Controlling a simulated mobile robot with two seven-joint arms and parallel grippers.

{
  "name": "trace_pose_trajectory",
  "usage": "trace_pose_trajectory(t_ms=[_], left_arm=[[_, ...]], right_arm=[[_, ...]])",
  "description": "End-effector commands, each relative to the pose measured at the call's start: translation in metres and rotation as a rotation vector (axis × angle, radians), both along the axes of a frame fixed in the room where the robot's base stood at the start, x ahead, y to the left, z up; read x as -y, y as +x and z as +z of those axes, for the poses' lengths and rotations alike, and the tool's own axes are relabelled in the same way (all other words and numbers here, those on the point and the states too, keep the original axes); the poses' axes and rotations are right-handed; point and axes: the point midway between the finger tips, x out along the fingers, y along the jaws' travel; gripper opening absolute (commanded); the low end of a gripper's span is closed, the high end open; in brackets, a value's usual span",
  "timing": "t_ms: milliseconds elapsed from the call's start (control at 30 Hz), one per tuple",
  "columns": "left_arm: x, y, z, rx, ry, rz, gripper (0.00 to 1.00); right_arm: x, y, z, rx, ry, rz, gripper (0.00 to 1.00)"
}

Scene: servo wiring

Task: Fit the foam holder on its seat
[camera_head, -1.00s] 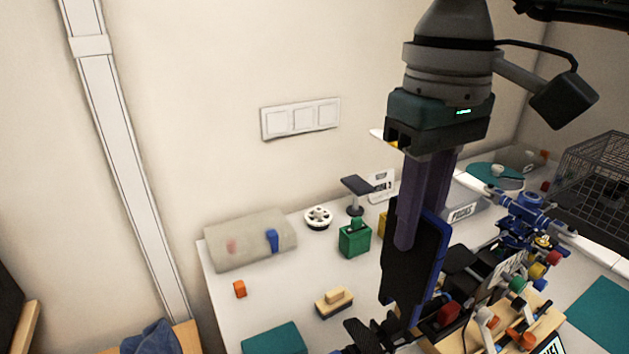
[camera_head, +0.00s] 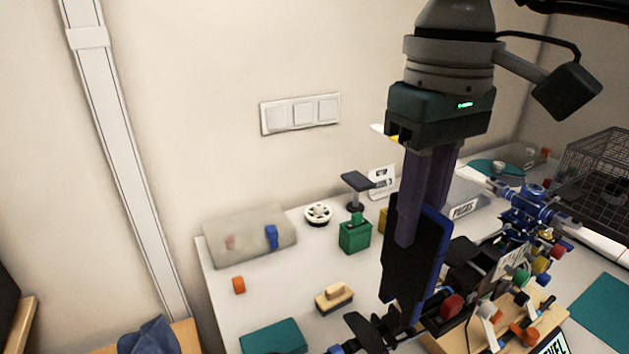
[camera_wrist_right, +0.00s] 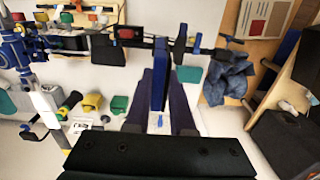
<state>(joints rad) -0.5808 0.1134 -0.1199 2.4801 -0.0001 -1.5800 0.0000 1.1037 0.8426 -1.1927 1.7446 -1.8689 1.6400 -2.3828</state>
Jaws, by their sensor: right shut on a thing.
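My right gripper (camera_head: 413,232) comes down from above and is shut on a thin black slab with a blue edge (camera_head: 408,275), which seems to be the foam holder. The slab is held upright, with its lower end close to black parts of a rig (camera_head: 460,255); I cannot tell if they touch. In the right wrist view the slab (camera_wrist_right: 159,75) shows edge-on between the two purple fingers (camera_wrist_right: 159,115). The seat cannot be made out for certain; the slab and the gripper hide part of the rig. My left gripper is not in view.
A wooden stand (camera_head: 540,302) with coloured knobs and a blue device (camera_head: 530,212) are to the right. On the white table to the left lie a green box (camera_head: 355,237), a wooden-handled block (camera_head: 334,297), an orange piece (camera_head: 238,285) and a beige cushion (camera_head: 225,240).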

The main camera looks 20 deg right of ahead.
Motion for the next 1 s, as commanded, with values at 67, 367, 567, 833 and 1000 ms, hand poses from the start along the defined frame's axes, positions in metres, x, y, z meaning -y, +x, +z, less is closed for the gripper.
trace_pose_trajectory(t_ms=[67, 367, 567, 833, 1000], left_arm=[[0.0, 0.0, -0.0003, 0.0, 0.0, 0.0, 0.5], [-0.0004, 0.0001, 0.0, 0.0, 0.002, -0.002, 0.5], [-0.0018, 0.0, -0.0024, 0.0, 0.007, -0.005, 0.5], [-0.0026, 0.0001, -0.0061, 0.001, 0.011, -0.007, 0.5], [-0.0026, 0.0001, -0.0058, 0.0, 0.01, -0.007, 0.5]], right_arm=[[0.0001, 0.0001, 0.0002, 0.0, 0.0, 0.0, 0.0], [0.0001, 0.0001, 0.0002, 0.0, 0.0, 0.0, 0.0], [0.0, 0.0002, -0.0007, 0.001, 0.0, 0.0, 0.0], [0.0001, 0.0002, 0.0, 0.001, 0.0, 0.0, 0.0], [0.0001, 0.0002, 0.0002, 0.001, 0.0, 0.0, 0.0]])
